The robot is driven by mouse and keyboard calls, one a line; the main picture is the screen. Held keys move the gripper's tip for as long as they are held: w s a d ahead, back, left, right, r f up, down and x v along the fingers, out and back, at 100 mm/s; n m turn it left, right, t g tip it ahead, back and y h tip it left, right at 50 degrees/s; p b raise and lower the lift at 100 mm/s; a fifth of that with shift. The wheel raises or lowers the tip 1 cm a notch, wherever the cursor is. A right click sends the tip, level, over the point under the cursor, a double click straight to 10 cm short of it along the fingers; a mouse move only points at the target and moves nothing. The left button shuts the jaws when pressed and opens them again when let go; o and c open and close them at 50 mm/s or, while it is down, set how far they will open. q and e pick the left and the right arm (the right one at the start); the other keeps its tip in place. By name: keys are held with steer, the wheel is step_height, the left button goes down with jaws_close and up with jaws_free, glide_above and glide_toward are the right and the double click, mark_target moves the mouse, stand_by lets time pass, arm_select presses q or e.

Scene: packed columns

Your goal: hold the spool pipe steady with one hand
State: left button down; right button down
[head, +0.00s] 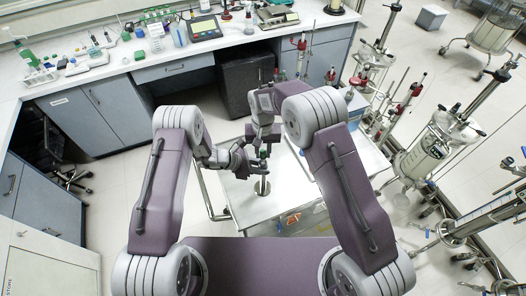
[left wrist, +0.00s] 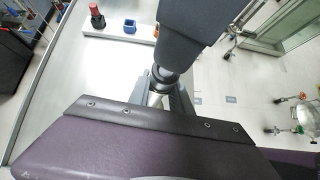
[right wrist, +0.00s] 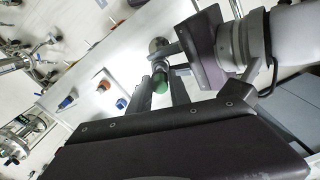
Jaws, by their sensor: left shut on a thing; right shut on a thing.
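The spool pipe (head: 262,186) is a slim metallic column standing upright on the white cart. My left gripper (head: 245,168) reaches it from the left and is shut on it; silver metal shows between its fingers in the left wrist view (left wrist: 158,97). My right gripper (head: 265,141) comes down from above and is shut on a green-topped part (right wrist: 160,86) at the pipe's upper end. Whether that part is joined to the pipe I cannot tell. The two grippers are close together and hide much of the pipe.
A red cylinder (left wrist: 97,18) stands near the cart's edge. Glass columns on stands (head: 425,155) are to the right; a lab bench (head: 120,66) runs behind.

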mark_target(263, 151)
steer(key=shift+f, duration=1.1)
stand_by(0.3)
steer(key=c, duration=1.1)
jaws_free()
step_height(263, 151, up, 12)
arm_select(q)
steer(key=c, duration=1.1)
jaws_free()
